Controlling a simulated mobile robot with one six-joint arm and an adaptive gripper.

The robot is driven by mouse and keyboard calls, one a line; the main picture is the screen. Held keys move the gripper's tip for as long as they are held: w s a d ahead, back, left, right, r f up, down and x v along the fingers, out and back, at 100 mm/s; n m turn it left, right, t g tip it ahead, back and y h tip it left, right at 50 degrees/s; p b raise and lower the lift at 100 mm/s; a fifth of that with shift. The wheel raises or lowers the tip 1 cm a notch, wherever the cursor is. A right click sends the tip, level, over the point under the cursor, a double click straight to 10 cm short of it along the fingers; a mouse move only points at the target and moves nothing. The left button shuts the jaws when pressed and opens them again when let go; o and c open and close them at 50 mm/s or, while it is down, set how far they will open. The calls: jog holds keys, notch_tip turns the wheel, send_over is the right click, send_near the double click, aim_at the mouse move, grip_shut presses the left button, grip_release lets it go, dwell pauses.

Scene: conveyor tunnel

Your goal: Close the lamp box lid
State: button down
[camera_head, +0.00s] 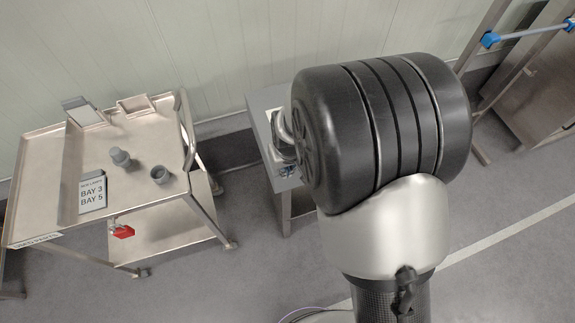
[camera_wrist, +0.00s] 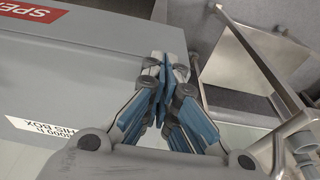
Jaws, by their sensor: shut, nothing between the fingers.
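In the wrist view a large grey box-like surface (camera_wrist: 85,72) fills the left side. It bears a red label beginning "SPE" and a white label ending "THIS BOX". I cannot tell which part is lid and which is body, or how far the lid stands open. My gripper (camera_wrist: 166,66) is shut and empty, its blue-padded fingers together over the right end of this surface. I cannot tell whether they touch it.
A metal cart (camera_head: 40,160) stands at left with a small open grey box (camera_head: 86,113), a shallow tray (camera_head: 136,105), a cup (camera_head: 160,175), a grey fitting (camera_head: 121,158) and a bay sign (camera_head: 92,192). A metal frame (camera_wrist: 262,62) is right of the gripper.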

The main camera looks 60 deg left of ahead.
jog(key=shift+d+f, duration=0.1)
jog(key=shift+f, duration=0.05)
dwell(0.3)
notch_tip(320, 180, up, 4)
jog(key=p, duration=0.3)
jog(key=shift+w, duration=0.1)
jog(key=s+d+r+p, duration=0.1)
jog(key=s+d+r, duration=0.1)
jog(key=d, duration=0.7)
jog(key=shift+s+r+p, duration=0.3)
jog(key=shift+s+r, duration=0.05)
jog(key=shift+s, duration=0.1)
jog(key=shift+d, duration=0.1)
